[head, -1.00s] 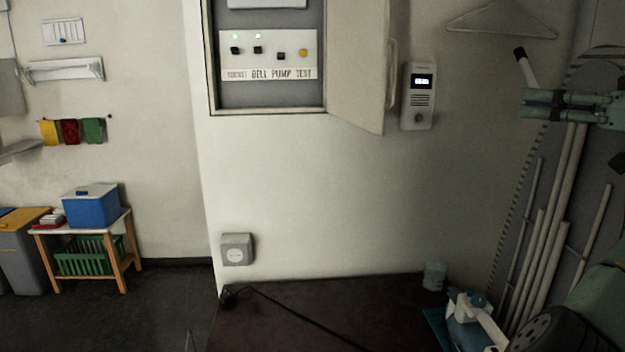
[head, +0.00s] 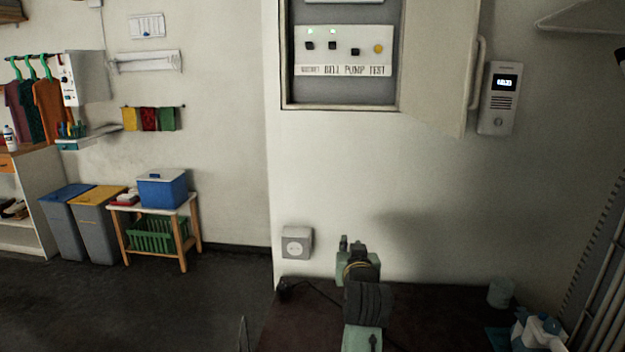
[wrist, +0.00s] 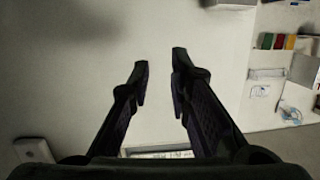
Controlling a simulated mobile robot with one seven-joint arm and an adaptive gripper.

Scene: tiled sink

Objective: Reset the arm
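My arm (head: 362,290) rises from the bottom centre of the head view, in front of the pale wall and above the dark counter. My gripper fingers are hidden or too unclear to make out in the head view. In the wrist view, the two dark fingers of my gripper (wrist: 160,65) stand apart with nothing between them. They point at the bare wall and touch nothing that I can see.
An open wall cabinet (head: 345,55) with a control panel hangs above my arm, its door (head: 437,65) swung out to the right. An intercom (head: 498,98) is beside it. A grey socket (head: 297,243) is left of my arm. Cleaning items (head: 538,333) stand at lower right.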

